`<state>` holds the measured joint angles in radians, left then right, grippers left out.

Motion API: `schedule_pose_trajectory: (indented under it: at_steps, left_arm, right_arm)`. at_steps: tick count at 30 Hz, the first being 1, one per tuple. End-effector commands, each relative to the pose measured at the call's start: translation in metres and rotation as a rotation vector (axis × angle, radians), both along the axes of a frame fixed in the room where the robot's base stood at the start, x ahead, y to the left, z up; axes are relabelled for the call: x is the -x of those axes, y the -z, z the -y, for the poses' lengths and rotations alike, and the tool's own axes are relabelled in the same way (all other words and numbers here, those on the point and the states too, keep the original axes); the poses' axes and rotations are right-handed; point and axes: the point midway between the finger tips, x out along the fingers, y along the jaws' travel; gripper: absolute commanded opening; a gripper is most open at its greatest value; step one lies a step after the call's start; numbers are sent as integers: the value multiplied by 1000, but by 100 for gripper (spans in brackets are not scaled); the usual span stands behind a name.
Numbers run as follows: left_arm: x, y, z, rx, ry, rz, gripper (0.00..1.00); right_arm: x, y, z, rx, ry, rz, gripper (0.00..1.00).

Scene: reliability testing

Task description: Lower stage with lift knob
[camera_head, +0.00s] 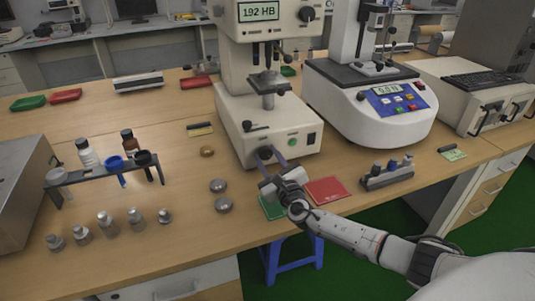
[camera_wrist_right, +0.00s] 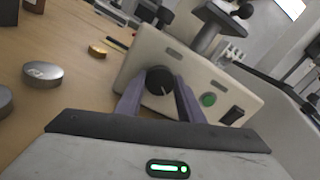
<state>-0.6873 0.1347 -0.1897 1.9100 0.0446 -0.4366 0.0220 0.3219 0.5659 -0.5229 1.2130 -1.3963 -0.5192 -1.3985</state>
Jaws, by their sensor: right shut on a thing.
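The cream hardness tester (camera_head: 240,120) stands on the wooden bench, its display reading "192 HB". Its dark lift knob (camera_wrist_right: 159,80) is on the front face, left of a green button (camera_wrist_right: 208,100); the knob shows in the head view too (camera_head: 265,153). The stage (camera_head: 268,82) sits on a metal column above the base, below the indenter. My right gripper (camera_wrist_right: 160,88) is shut on the lift knob, one purple-grey finger on each side of it. In the head view the gripper (camera_head: 272,165) reaches the tester's front from the lower right. My left gripper does not show.
Two round metal blocks (camera_head: 222,205) and a brass disc (camera_head: 207,151) lie left of the tester. A bottle rack (camera_head: 100,172) stands farther left. A red booklet (camera_head: 328,190) and a small dark rack (camera_head: 388,178) lie right of my gripper. A white instrument (camera_head: 370,105) stands at right.

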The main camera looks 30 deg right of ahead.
Motion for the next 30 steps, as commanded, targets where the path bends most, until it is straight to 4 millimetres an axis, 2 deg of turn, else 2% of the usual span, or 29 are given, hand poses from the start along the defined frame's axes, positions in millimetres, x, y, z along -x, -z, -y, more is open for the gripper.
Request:
schedule_pose_trajectory:
  at_steps: [30]
  left_arm:
    - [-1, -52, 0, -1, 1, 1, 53]
  right_arm:
    - [0, -2, 1, 938, 0, -226, 12]
